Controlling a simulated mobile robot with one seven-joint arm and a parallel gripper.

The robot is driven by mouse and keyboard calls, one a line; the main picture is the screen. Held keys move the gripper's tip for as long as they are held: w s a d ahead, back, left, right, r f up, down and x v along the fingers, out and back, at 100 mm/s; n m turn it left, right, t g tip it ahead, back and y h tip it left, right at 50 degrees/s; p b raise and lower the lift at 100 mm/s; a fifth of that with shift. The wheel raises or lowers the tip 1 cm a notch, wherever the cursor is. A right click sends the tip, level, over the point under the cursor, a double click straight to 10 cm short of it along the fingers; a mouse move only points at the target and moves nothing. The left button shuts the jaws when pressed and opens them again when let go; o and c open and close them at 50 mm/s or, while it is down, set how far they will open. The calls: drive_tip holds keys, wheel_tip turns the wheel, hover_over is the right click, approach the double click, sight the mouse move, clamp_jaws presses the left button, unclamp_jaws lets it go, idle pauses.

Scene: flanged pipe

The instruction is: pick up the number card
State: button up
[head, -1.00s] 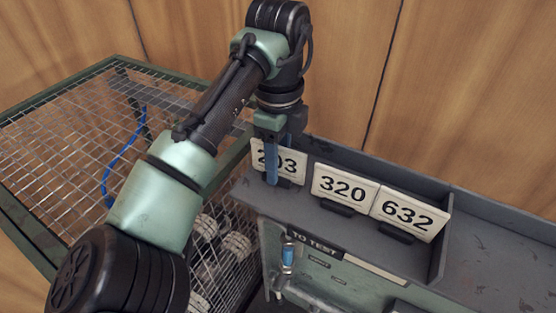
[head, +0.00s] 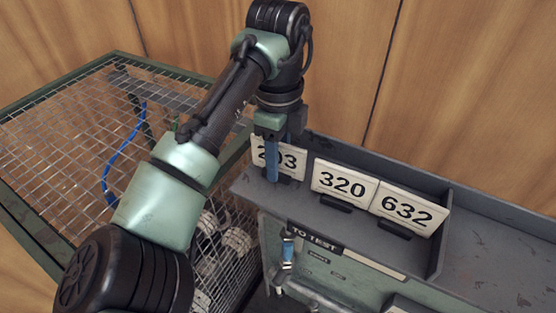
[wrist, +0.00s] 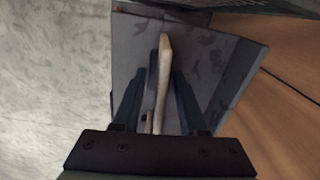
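Three white number cards stand in a row on the grey tray (head: 325,217): card 203 (head: 292,162), card 320 (head: 342,184) and card 632 (head: 408,209). My gripper (head: 274,172) points down at card 203, the leftmost. One blue finger passes in front of that card and covers part of its first digits; the other finger is mostly hidden. In the wrist view the card (wrist: 163,85) shows edge-on between the two fingers of my gripper (wrist: 158,75).
A wire mesh cage (head: 60,150) with a blue cable (head: 120,160) stands at the left. A wooden wall (head: 480,100) rises behind the tray. A "TO TEST" label (head: 314,240) is on the tray's front edge. The tray's right part is clear.

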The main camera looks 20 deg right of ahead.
clamp_jaws()
drive_tip(key=shift+r, duration=0.15)
